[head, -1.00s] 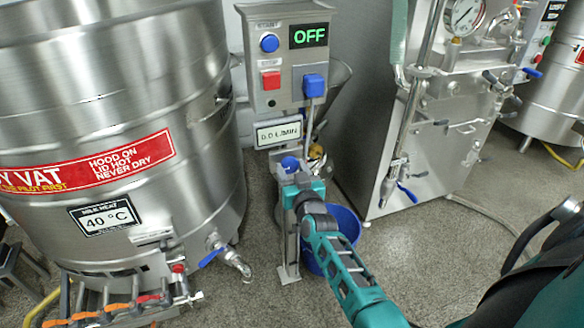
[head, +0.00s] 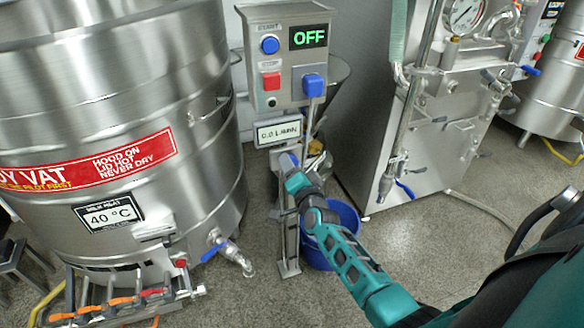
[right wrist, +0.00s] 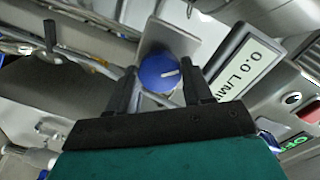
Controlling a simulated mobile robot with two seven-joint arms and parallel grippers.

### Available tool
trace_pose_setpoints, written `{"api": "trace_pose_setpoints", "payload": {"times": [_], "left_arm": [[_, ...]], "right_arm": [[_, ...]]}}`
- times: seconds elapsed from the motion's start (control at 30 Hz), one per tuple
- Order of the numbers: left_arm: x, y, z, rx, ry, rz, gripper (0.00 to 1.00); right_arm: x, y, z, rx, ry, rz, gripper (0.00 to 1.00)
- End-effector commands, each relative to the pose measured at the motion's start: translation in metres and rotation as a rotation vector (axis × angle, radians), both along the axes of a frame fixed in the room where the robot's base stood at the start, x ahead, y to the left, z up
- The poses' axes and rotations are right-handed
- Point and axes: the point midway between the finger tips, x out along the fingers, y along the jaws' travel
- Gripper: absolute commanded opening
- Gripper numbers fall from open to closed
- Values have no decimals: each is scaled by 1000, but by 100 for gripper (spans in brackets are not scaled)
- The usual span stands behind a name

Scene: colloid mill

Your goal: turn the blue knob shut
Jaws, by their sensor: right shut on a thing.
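In the head view, only a sliver of blue (head: 292,159) shows; the rest is hidden by my right gripper (head: 290,168). In the right wrist view, the two black fingers of my right gripper (right wrist: 160,80) stand on either side of the knob, shut on it. The flow display (right wrist: 248,68) beside it reads 0.0 L/MIN. My left gripper is not in view.
Above stands a control box (head: 285,85) with an OFF display, blue and red buttons and a blue switch. A large steel vat (head: 110,130) is at left, a steel machine (head: 385,130) at right. A blue bucket (head: 345,218) stands behind my right forearm.

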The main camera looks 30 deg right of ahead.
Motion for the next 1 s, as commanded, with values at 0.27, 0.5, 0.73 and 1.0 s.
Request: {"api": "trace_pose_setpoints", "payload": {"times": [0.27, 0.5, 0.73, 1.0], "left_arm": [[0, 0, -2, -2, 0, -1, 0], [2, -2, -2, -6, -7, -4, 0], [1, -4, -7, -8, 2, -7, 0], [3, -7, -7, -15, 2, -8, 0]], "right_arm": [[1, -1, 1, 255, -65, 1, 20], [0, -1, 0, 462, -114, 0, 20], [0, -1, 1, 613, -150, 1, 20], [0, -1, 1, 712, -173, 1, 20]]}}
